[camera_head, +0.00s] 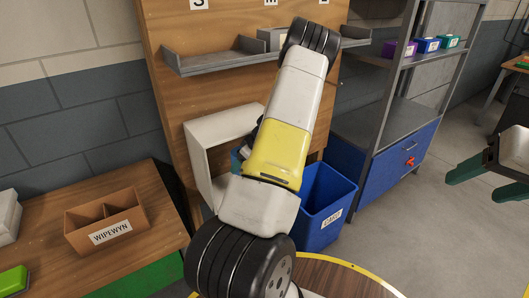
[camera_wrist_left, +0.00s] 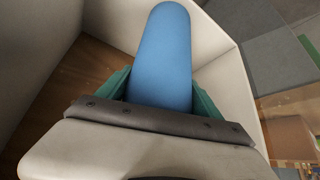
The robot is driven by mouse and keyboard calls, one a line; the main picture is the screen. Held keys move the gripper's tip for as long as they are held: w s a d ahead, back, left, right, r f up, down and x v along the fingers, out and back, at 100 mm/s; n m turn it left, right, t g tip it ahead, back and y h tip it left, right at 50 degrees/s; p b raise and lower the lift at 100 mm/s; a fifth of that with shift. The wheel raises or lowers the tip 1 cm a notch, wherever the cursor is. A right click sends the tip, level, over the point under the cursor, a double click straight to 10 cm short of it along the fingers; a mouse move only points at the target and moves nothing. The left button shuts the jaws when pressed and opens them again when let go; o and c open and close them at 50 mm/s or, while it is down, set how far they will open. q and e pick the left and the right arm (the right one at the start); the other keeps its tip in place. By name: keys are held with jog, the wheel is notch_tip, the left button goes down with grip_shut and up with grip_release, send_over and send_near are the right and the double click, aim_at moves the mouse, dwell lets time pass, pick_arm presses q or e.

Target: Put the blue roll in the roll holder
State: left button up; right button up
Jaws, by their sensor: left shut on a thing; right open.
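The blue roll (camera_wrist_left: 165,50) fills the middle of the left wrist view. My left gripper (camera_wrist_left: 160,95) is shut on it, with a green finger on each side. The roll holder is a white open box (camera_head: 198,150) against the wooden panel in the head view. Its white walls (camera_wrist_left: 232,85) surround the roll in the left wrist view; I cannot tell whether the roll touches them. In the head view my left arm hides most of the gripper and roll. My right gripper (camera_head: 484,184) is open and empty at the far right, away from the holder.
A blue bin (camera_head: 325,205) stands below and right of the holder. A brown divided box (camera_head: 105,220) sits on the wooden table at left. Grey shelves (camera_head: 215,61) are above the holder. A rack with small coloured bins (camera_head: 428,45) stands at right; open floor lies before it.

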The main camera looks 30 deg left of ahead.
pick_arm(q)
jog(key=shift+d+f, duration=0.1)
jog(key=shift+f, duration=0.1)
jog(key=o, duration=2.1)
